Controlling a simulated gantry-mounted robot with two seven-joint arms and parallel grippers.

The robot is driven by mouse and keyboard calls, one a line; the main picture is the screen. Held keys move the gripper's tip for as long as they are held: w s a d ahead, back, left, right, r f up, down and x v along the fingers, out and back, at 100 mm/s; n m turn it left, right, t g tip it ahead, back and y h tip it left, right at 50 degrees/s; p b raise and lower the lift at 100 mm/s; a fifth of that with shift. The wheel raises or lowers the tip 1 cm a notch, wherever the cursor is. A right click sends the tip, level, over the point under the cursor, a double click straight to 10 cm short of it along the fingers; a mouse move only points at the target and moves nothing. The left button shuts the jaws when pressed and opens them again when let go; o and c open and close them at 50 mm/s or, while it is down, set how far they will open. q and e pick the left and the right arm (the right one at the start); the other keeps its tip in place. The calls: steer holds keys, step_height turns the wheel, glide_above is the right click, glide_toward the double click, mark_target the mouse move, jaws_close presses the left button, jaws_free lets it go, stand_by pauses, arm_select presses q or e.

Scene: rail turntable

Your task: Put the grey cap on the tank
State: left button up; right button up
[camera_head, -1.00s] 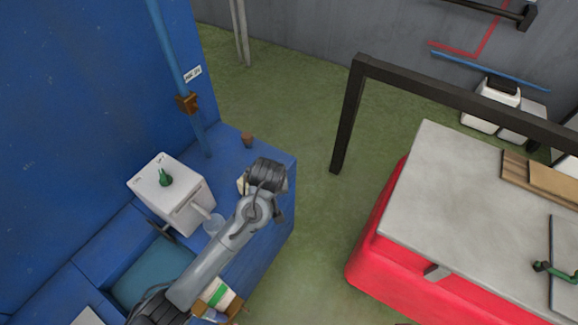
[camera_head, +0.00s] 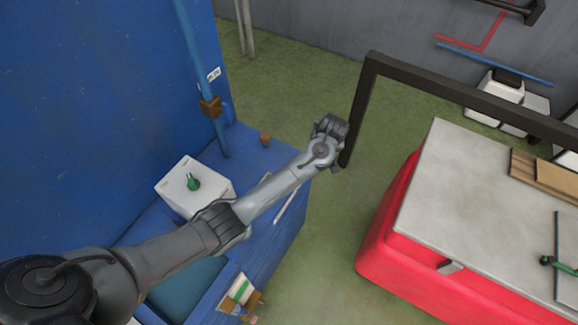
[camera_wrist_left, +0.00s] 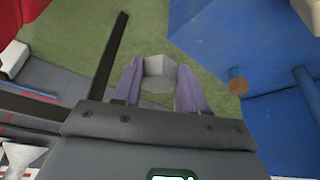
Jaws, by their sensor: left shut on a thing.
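My left gripper (camera_wrist_left: 159,82) is shut on the grey cap (camera_wrist_left: 160,71), a pale, many-sided piece held between the two purple fingers in the left wrist view. Green floor shows beyond it. In the head view my left arm reaches in from the lower left, and its wrist is over the floor gap between the blue bench and the red-sided table. The fingers and cap are hidden there. I cannot tell for sure which object is the tank; a white box (camera_head: 177,187) with a small green piece (camera_head: 193,182) on top stands on the blue bench. My right gripper is not in view.
A black frame (camera_head: 450,93) spans beside the grey-topped table (camera_head: 450,200). Green floor (camera_head: 300,75) is open between them.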

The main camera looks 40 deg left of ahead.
arm_select(q)
steer(key=s+a+f, duration=0.1)
steer(key=a+f, duration=0.1)
steer(key=a, duration=0.1)
steer(key=s+a+f, duration=0.1)
steer(key=a+f, duration=0.1)
steer(key=a, duration=0.2)
steer(key=s+a+f, duration=0.2)
steer(key=a, duration=0.1)
steer(key=shift+a+f+b, duration=0.15)
steer(key=shift+f+b, duration=0.1)
steer(key=shift+b, duration=0.1)
steer(key=shift+f+b, duration=0.4)
steer(key=shift+f, duration=1.6)
steer(key=shift+f, duration=0.15)
steer(key=o, duration=1.1)
steer(key=shift+o, duration=0.3)
